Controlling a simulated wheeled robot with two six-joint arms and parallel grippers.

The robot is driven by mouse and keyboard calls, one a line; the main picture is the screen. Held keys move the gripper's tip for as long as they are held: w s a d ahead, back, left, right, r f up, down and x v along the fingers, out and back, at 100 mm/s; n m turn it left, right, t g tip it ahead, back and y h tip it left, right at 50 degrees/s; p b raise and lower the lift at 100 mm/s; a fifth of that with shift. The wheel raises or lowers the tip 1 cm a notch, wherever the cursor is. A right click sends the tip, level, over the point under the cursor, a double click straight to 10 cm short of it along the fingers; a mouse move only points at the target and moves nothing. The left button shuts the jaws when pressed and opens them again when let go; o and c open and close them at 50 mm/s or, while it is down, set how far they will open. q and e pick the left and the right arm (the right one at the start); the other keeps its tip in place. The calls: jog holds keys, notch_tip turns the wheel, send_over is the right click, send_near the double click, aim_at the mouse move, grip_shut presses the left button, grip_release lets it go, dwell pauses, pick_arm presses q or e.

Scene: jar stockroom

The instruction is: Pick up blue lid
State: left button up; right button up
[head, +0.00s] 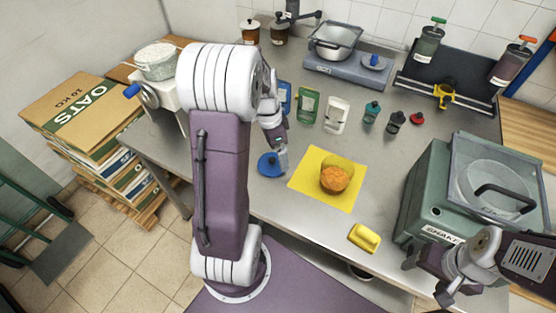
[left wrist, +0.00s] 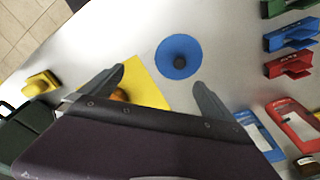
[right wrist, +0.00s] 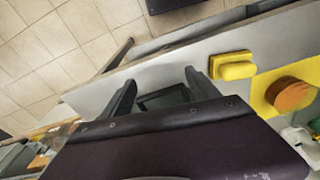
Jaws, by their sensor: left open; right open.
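The blue lid (head: 268,164) lies flat on the steel bench, left of the yellow mat. My left gripper (head: 281,152) is open and empty, just above and beside the lid in the head view. In the left wrist view its fingers (left wrist: 158,77) point towards the lid, which shows beyond and between the tips, with nothing gripped. My right gripper (head: 426,280) is open and empty at the bench's front right, far from the lid.
A yellow block (head: 364,238) lies near the front edge. A green shaker machine (head: 420,195) fills the right. Cards, small bottles and a scale (head: 340,73) stand behind.

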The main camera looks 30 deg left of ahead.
pick_arm(q)
send_near(272, 159)
jog(key=f, duration=0.1)
notch_tip(272, 159, down, 3)
jog(key=shift+f+m, duration=0.1)
jog(key=shift+m, duration=0.4)
jog(key=shift+w+a+f, duration=0.1)
jog(key=shift+f, duration=0.25)
jog(key=f, duration=0.5)
jog(key=shift+w+d+b, duration=0.3)
jog(key=shift+d+b, duration=0.1)
jog(key=c, duration=1)
